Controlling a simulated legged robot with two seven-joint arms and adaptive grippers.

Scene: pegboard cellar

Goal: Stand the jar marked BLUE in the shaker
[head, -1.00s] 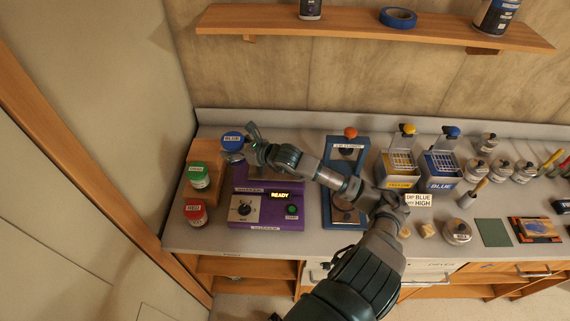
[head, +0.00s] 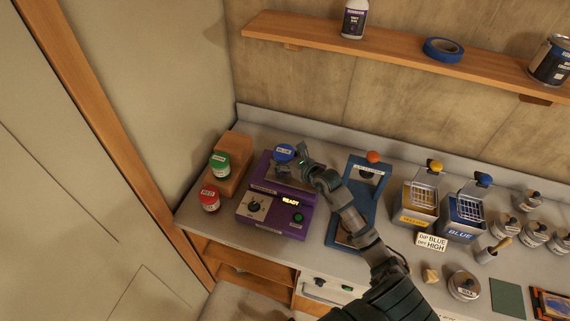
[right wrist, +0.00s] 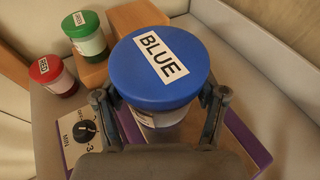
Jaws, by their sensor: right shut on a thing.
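The jar marked BLUE (head: 284,152) has a blue lid, and its label shows large in the right wrist view (right wrist: 160,68). My right gripper (head: 296,162) is shut on this jar, with a finger on each side of its body below the lid (right wrist: 165,110). The jar looks upright, over the back part of the purple shaker (head: 272,214). Its base is hidden, so I cannot tell whether it touches the shaker. The shaker's display reads READY, with a dial and a green button in front. My left gripper is out of view.
A green-lidded jar (head: 220,166) and a red-lidded jar (head: 210,199) stand left of the shaker by a wooden block (head: 236,150). A blue-framed stand with an orange knob (head: 373,157) is close on the right. Yellow and blue dip baths (head: 462,218) stand further right.

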